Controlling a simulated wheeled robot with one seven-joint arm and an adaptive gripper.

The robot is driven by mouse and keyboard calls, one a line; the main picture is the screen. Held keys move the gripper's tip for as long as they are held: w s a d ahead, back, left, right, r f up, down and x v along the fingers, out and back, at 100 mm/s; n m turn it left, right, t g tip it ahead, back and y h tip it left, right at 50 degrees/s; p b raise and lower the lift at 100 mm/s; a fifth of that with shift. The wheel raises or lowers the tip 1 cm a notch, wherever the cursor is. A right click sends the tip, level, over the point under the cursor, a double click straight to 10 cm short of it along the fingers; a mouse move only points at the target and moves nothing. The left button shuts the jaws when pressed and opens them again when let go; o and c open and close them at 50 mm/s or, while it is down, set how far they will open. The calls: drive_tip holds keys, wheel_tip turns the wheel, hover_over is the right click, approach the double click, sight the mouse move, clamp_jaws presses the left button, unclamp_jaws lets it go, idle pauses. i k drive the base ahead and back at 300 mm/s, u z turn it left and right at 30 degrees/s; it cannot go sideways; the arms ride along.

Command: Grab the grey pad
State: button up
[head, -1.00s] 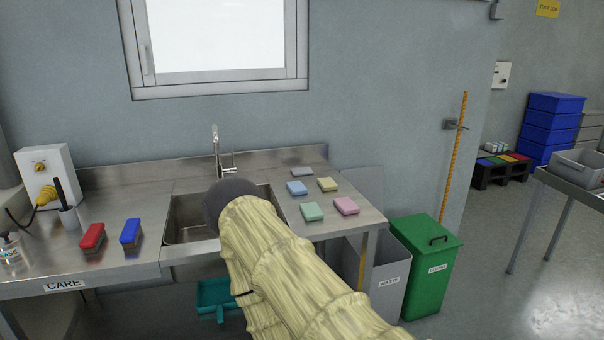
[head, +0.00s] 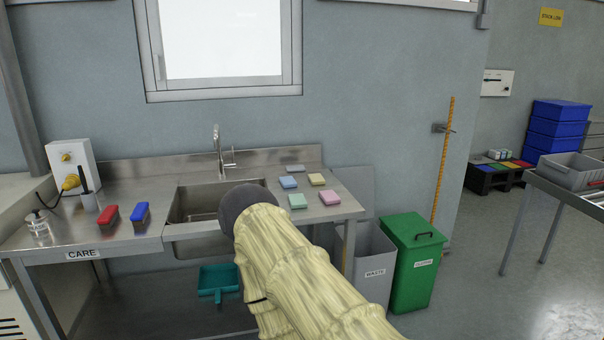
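The grey pad (head: 295,168) lies flat at the back of the steel sink table (head: 345,205), right of the sink, near the backsplash. In front of it lie a blue pad (head: 288,182), a yellow pad (head: 317,179), a green pad (head: 297,201) and a pink pad (head: 330,199). My arm, in a pale yellow sleeve with a dark rounded end, reaches up from the bottom and covers part of the sink's front. My gripper's fingers cannot be seen, and the grey pad is apart from the arm.
A sink with a tap (head: 219,150) is left of the pads. A red brush (head: 108,216) and a blue brush (head: 141,214) lie further left. A grey waste bin (head: 375,272) and a green bin (head: 413,290) stand right of the table.

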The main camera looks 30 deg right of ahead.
sight(289, 169)
drive_tip(key=z, duration=0.55)
drive_tip(key=i, duration=0.45)
drive_tip(key=z, duration=0.7)
drive_tip(key=i, duration=0.55)
drive_tip(key=u, duration=0.05)
